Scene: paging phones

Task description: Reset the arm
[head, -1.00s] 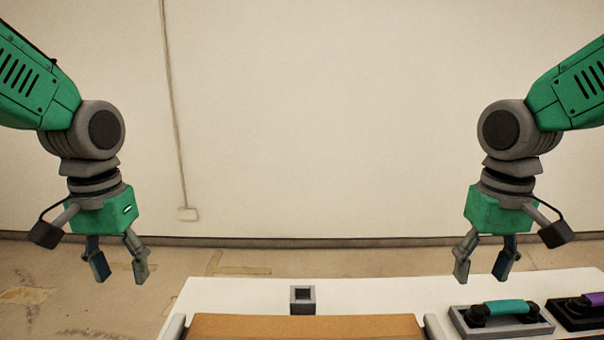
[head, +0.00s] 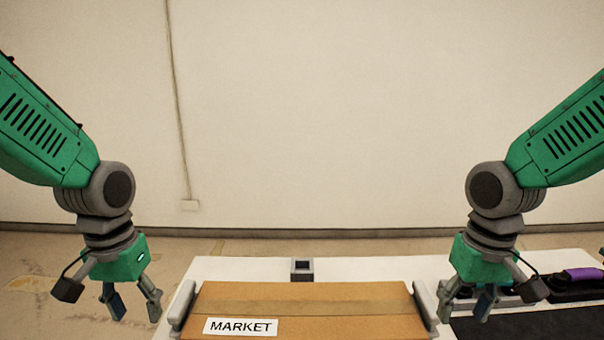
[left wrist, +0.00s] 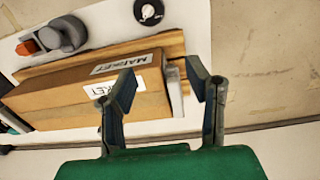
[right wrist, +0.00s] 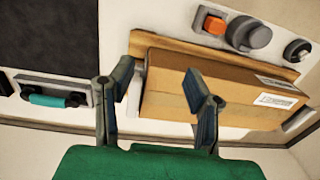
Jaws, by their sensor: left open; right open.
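My left gripper (head: 131,306) hangs at the left of the head view, fingers down, open and empty, left of the cardboard box. In the left wrist view its spread fingers (left wrist: 163,95) show with nothing between them. My right gripper (head: 470,303) hangs at the right of the head view, open and empty, in front of the phones. In the right wrist view its fingers (right wrist: 162,92) are spread apart, with part of the box seen beyond them.
A cardboard box (head: 310,300) labelled MARKET sits between grey side pieces on the white table (head: 240,268). A small grey square holder (head: 302,269) stands behind it. A purple-handset phone (head: 580,277), a teal-handset phone (right wrist: 50,97) and a dark mat (head: 550,325) lie at right.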

